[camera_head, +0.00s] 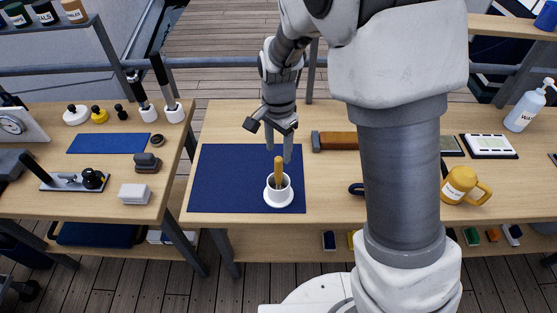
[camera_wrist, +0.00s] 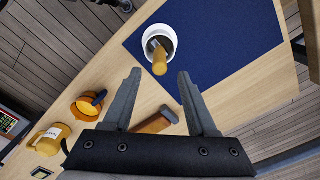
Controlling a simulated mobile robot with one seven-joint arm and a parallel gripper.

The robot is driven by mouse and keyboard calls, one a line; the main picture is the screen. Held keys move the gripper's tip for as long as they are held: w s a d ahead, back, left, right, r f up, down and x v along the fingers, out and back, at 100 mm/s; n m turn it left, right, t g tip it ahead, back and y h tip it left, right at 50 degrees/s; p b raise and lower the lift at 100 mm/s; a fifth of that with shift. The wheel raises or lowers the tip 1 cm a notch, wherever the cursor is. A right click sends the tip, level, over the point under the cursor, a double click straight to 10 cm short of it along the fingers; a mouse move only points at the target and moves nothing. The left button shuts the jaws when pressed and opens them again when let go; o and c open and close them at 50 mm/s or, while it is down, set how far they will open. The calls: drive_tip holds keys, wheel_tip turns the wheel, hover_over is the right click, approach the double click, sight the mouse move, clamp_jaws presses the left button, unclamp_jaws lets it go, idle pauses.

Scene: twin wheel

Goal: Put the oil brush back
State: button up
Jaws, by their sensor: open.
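The oil brush (camera_head: 278,167) stands in a white cup (camera_head: 284,195), its wooden handle sticking up and its lower end hidden inside. The cup has a round white base and stands on a dark blue mat (camera_head: 230,170). My gripper (camera_head: 279,148) is open and empty above and behind the brush handle. In the wrist view, the brush handle (camera_wrist: 159,62) and cup (camera_wrist: 152,36) lie beyond the gap between the open fingertips (camera_wrist: 160,72). The fingers do not appear to touch the handle.
A brown wooden tool (camera_head: 336,140) lies right of the mat. A yellow mug (camera_head: 462,184) and a spray bottle (camera_head: 526,105) stand farther right. A left table holds two white holders with dark handles (camera_head: 172,108). The left part of the blue mat is clear.

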wheel_tip(320, 180, up, 4)
drive_tip(key=shift+r, duration=0.1)
drive_tip(key=shift+d+r, duration=0.15)
drive_tip(key=shift+r, duration=0.05)
drive_tip(key=s+d+r+n+t, duration=0.2)
drive_tip(key=s+d+r+n, duration=0.2)
drive_tip(key=s, duration=0.5)
drive_tip(key=s+d+r+n+t, duration=0.3)
drive_tip(key=s+d+r+n, duration=0.2)
drive_tip(key=s+d+r, duration=0.3)
drive_tip(key=shift+s+r+t, duration=0.3)
drive_tip(key=shift+s+r, duration=0.55)
drive_tip(key=shift+r, duration=0.85)
drive_tip(key=shift+d, duration=0.1)
